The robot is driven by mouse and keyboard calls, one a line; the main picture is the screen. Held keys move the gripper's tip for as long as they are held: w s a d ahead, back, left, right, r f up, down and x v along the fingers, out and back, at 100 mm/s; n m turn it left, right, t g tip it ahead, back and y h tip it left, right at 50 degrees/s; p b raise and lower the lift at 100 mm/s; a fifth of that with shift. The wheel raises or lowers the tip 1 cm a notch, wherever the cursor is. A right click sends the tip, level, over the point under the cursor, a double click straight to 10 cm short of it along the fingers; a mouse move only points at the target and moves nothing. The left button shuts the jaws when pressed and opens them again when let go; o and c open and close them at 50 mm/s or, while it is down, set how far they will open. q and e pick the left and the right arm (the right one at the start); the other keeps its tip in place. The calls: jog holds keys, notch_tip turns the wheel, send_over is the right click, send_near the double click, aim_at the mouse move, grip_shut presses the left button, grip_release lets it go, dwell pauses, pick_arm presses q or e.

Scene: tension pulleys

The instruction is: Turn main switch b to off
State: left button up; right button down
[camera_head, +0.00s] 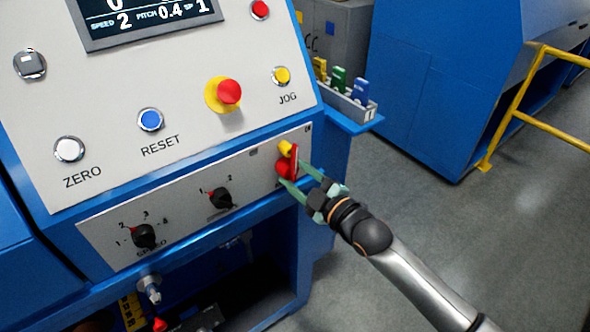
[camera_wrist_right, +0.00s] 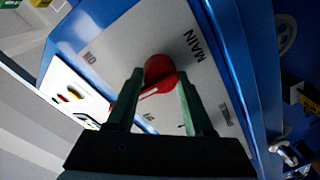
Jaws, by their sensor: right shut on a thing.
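The main switch, a red rotary knob (camera_head: 285,168) with a yellow part above it, sits at the right end of the console's lower grey panel. In the right wrist view the red knob (camera_wrist_right: 160,70) carries a pale line slanting toward the lower left. The word MAIN is printed beside it, and an ON mark stands at the upper left. My right gripper (camera_head: 293,173) has its green fingers on either side of the knob and is shut on it; the gripper also shows in the right wrist view (camera_wrist_right: 160,79). Its fingers hide part of the knob. My left gripper is not in view.
Two black selector knobs (camera_head: 221,198) (camera_head: 144,236) share the lower panel. Above are a red emergency button (camera_head: 229,92), a blue RESET button (camera_head: 150,119) and a yellow JOG button (camera_head: 282,76). A grey tray (camera_head: 350,105) projects at the right. Grey floor is open beyond.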

jog(key=n+p, duration=0.2)
jog(key=n, duration=0.3)
jog(key=shift+r, duration=0.1)
jog(key=shift+n+h+p, duration=0.3)
jog(key=shift+n+p, duration=0.15)
jog(key=shift+n, duration=1.75)
jog(key=shift+c, duration=1.4)
grip_release()
jog(key=shift+a, duration=0.1)
